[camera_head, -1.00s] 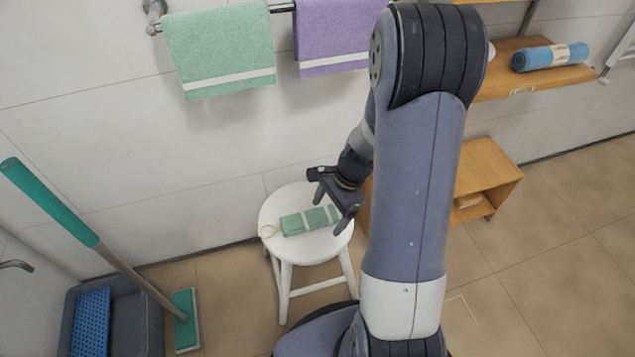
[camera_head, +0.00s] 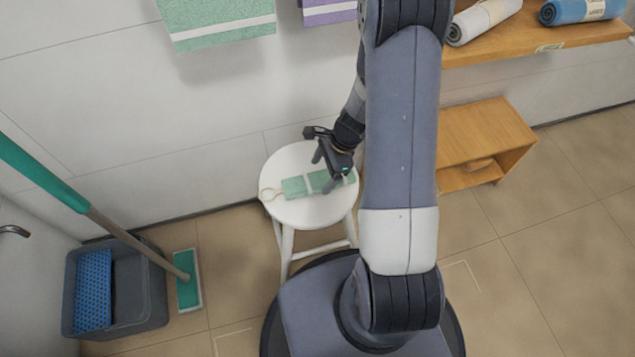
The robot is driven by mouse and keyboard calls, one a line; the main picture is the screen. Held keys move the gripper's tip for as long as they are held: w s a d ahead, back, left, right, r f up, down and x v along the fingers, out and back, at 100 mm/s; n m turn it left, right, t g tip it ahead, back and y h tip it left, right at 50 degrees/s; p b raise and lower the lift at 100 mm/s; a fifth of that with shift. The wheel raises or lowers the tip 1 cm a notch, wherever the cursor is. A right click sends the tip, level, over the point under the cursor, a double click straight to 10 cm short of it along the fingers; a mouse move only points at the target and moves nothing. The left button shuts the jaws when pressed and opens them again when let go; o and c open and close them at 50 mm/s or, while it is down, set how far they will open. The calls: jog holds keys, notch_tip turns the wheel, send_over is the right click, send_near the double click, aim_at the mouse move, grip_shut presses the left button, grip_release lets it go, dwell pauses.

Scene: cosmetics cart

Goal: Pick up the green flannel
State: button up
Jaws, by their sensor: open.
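The green flannel (camera_head: 296,187) is a small folded green cloth with a pale band and a thin loop at its left end. It lies on the round seat of a white stool (camera_head: 300,212). My gripper (camera_head: 325,177) is open and points down at the flannel's right half, with its fingers around or just over it. I cannot tell whether the fingers touch the cloth. The gripper hides part of the flannel's right half.
A green towel (camera_head: 218,22) and a purple towel (camera_head: 328,12) hang on the wall behind. A mop (camera_head: 120,235) leans over a grey bucket (camera_head: 140,285) at the left. A wooden shelf unit (camera_head: 490,140) and rolled towels (camera_head: 485,20) are at the right.

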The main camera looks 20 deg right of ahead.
jog(key=x, duration=0.2)
jog(key=shift+a+f+b, duration=0.2)
jog(key=shift+f+b, duration=0.1)
jog(key=shift+c, duration=0.2)
jog(key=c, duration=1.1)
notch_tip(320, 180, up, 10)
jog(key=p, duration=0.3)
jog(key=shift+p, duration=0.4)
